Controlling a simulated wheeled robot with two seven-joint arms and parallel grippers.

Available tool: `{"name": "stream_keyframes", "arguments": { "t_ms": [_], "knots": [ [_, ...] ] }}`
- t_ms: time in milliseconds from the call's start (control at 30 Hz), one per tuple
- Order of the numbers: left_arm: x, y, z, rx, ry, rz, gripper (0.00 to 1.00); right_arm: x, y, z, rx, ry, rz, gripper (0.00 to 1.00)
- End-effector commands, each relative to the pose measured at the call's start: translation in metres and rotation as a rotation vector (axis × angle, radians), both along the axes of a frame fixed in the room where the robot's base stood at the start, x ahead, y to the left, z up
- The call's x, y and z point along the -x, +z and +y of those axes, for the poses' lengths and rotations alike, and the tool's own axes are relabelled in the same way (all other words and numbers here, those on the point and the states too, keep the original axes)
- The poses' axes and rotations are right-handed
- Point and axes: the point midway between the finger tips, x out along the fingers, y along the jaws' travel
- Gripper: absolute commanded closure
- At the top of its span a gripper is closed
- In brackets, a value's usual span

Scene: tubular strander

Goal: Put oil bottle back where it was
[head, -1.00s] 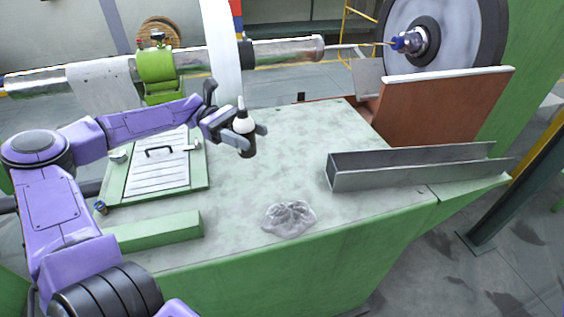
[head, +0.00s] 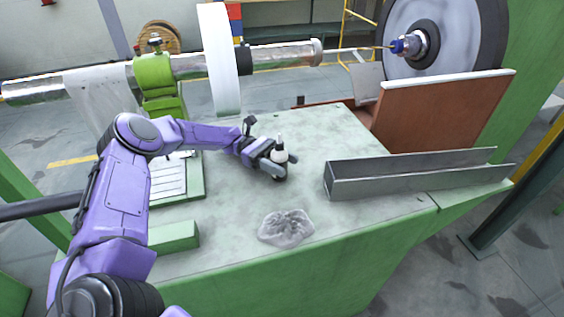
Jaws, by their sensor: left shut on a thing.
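The oil bottle (head: 280,155) has a white top with a pointed nozzle and a dark lower body. My left gripper (head: 279,167) is shut on it, and the fingers hide much of its lower part. The bottle is upright or nearly so, over the middle of the green-grey worktop (head: 330,130). I cannot tell whether its base touches the surface. My right gripper is not in view.
A crumpled grey rag (head: 286,228) lies near the front edge. A grey metal channel (head: 400,180) lies at the right. A green block (head: 173,237) and a hatch panel (head: 170,180) are at the left, partly behind my arm. Worktop between rag and channel is clear.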

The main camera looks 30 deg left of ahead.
Motion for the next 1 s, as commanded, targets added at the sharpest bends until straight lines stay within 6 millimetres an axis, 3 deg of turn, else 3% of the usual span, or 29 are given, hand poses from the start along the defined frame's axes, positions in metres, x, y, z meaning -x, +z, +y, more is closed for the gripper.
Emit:
{"name": "stream_keyframes", "arguments": {
  "t_ms": [200, 233, 300, 667, 700, 800, 1000],
  "knots": [
    [0.0, -0.006, 0.0, 0.001, 0.0, 0.0, 0.84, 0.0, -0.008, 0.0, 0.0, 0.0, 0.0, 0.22],
    [0.0, -0.005, 0.0, 0.0, 0.0, 0.0, 0.39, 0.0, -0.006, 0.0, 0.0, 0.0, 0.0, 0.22],
    [0.0, -0.004, 0.0, 0.0, 0.0, 0.001, 0.23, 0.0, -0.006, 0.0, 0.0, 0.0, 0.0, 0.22],
    [0.0, 0.004, 0.001, -0.001, 0.001, 0.001, 0.23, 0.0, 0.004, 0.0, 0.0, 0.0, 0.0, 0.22],
    [-0.001, -0.006, 0.01, 0.001, 0.005, 0.0, 0.23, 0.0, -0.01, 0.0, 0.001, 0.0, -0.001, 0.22],
    [-0.002, -0.01, 0.033, 0.0, 0.006, -0.002, 0.23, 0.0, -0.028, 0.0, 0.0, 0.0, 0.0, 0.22],
    [-0.004, -0.008, 0.068, 0.001, 0.003, -0.001, 0.23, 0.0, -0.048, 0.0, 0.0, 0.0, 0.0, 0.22]
  ]
}}
